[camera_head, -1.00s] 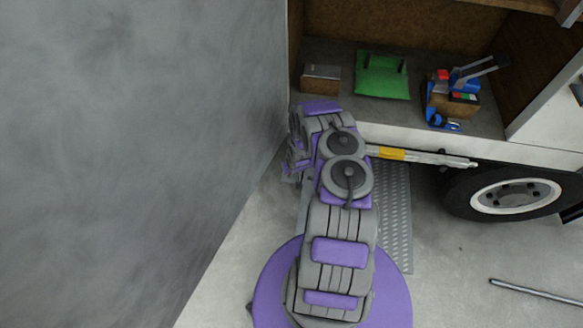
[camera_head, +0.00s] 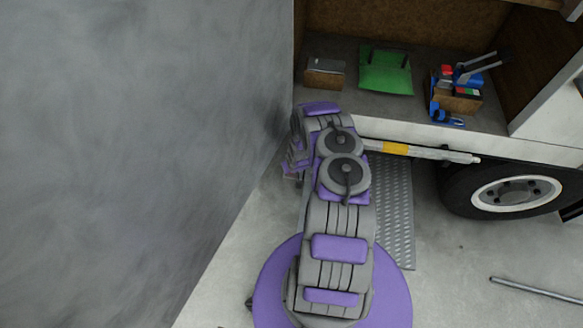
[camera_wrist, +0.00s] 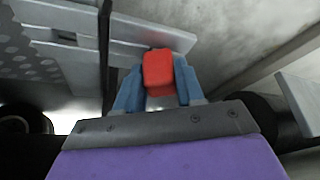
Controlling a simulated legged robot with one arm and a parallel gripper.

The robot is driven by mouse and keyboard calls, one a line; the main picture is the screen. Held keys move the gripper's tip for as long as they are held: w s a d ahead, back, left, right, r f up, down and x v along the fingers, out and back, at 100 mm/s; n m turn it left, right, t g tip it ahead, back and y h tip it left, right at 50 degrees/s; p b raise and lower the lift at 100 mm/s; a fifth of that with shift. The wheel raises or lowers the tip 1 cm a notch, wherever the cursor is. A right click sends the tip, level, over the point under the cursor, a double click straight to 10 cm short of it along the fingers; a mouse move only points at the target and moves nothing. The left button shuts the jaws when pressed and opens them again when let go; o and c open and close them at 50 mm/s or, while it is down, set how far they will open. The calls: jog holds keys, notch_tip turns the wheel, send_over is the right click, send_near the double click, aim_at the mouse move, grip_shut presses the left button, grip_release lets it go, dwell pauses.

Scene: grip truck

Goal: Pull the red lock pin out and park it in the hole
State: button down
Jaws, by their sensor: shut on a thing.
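The red lock pin (camera_wrist: 158,72) shows in the wrist view as a red block-like head between the fingertips. My gripper (camera_wrist: 158,90) has its two blue fingers shut on this red head, one on each side. A grey metal plate (camera_wrist: 150,34) lies just beyond the pin. The pin's shaft is hidden behind its head, so I cannot tell how far it sits in anything. The parking hole cannot be made out. In the head view my arm hides the gripper and the pin.
The truck's open compartment holds a wooden box (camera_head: 325,74), a green item (camera_head: 386,74) and a tool box (camera_head: 460,102). A grey wall (camera_head: 130,140) stands close on the left. A metal bar (camera_head: 425,152) with a yellow band runs beneath the compartment, beside a wheel (camera_head: 515,194).

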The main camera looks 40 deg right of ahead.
jog(key=shift+f, duration=0.1)
jog(key=c, duration=0.6)
grip_release()
jog(key=shift+d, duration=0.25)
jog(key=shift+a, duration=0.15)
jog(key=p+v, duration=0.4)
jog(key=v, duration=1.3)
